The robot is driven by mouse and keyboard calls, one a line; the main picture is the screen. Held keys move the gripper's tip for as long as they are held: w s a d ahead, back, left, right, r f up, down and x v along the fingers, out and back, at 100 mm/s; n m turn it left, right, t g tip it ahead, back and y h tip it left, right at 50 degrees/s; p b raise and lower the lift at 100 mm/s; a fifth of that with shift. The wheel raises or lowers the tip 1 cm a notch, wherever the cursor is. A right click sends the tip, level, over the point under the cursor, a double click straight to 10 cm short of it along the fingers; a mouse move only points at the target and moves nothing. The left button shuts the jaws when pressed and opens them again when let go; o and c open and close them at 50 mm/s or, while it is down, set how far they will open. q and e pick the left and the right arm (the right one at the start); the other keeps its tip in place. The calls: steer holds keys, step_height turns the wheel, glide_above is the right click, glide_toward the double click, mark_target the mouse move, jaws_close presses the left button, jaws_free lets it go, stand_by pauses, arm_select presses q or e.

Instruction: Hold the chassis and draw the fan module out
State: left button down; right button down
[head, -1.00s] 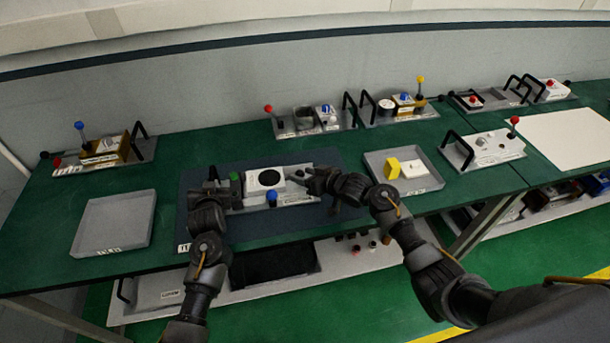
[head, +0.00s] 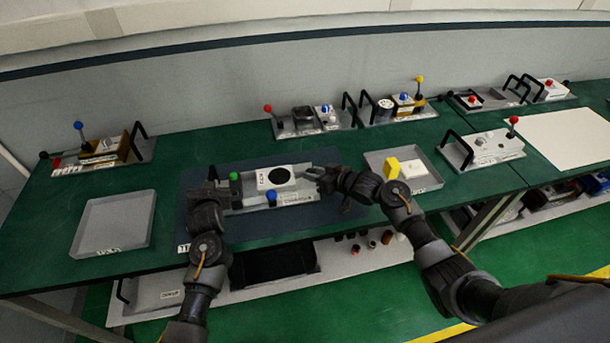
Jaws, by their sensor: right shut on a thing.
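The fan module (head: 281,177) is a white box with a round black fan face, on the grey chassis (head: 293,198) in the middle of the dark mat. The chassis has a green knob at its left and a blue knob at its front. My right gripper (head: 314,174) is shut on the right end of the fan module; its fingertips are small and dark here. My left gripper (head: 221,188) is at the left end of the chassis, touching or very close to it. Its dark fingers blend with the dark parts there, so its grip is unclear.
An empty grey tray (head: 114,224) lies at the left. Another grey tray (head: 428,180) at the right holds a yellow block (head: 392,168) and a white piece. Several similar units with levers and black handles stand along the back. The dark mat (head: 245,228) is bare in front of the chassis.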

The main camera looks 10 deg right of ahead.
arm_select(q)
steer(key=shift+s+a+f, duration=0.1)
steer(key=shift+s+f, duration=0.05)
steer(key=shift+f, duration=0.2)
arm_select(e)
steer(key=d, duration=0.5)
steer(key=shift+f, duration=0.15)
arm_select(q)
steer(key=shift+a, duration=0.15)
arm_select(e)
steer(key=shift+d, duration=0.1)
steer(key=c, duration=1.1)
jaws_free()
steer(key=shift+d, duration=0.1)
steer(key=shift+s, duration=0.1)
arm_select(q)
steer(key=shift+d, duration=0.2)
arm_select(e)
steer(key=v, duration=1.2)
